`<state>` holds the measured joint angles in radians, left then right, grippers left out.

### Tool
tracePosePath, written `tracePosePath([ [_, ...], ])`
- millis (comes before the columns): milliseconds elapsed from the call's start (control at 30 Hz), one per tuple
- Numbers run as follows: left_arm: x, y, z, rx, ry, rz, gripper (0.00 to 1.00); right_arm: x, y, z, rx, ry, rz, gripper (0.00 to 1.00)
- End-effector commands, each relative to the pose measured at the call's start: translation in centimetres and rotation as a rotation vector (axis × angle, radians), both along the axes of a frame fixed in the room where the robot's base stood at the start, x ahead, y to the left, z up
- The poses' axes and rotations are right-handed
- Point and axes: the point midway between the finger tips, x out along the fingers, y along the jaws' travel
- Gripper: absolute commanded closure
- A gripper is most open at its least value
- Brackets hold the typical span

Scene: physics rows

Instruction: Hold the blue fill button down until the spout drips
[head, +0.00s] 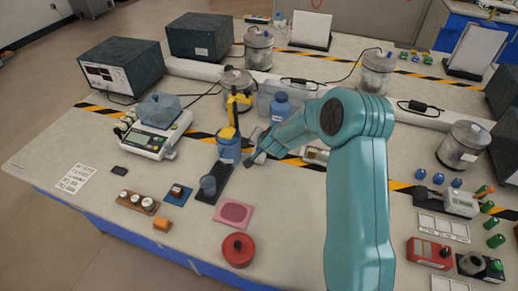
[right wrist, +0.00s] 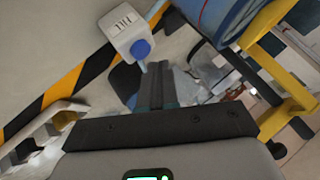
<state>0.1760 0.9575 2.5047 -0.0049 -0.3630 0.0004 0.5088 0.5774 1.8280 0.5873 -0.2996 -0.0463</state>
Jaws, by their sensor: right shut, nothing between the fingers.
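My right gripper (head: 249,161) is shut and empty, just right of the dispenser. In the right wrist view, the closed fingertips (right wrist: 153,68) are close to a blue round part (right wrist: 141,48) on a white labelled body. It may be the fill button; contact cannot be told. I see no drip at the spout. My left gripper is out of view.
A balance (head: 158,136) stands left of the dispenser and a blue bottle (head: 280,108) behind it. A pink pad (head: 233,214) and a red round pot (head: 238,249) lie in front.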

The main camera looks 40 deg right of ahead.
Motion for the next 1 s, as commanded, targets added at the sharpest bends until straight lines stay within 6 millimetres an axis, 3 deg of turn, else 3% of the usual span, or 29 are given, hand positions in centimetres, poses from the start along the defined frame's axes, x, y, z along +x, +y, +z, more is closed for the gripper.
tracePosePath([
  [200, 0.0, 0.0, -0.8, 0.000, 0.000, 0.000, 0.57, 0.0, 0.0, -0.9, 0.000, 0.000, 0.000, 1.00],
  [1000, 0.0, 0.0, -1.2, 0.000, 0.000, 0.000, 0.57, 0.0, 0.0, -1.4, 0.000, 0.000, 0.000, 1.00],
])
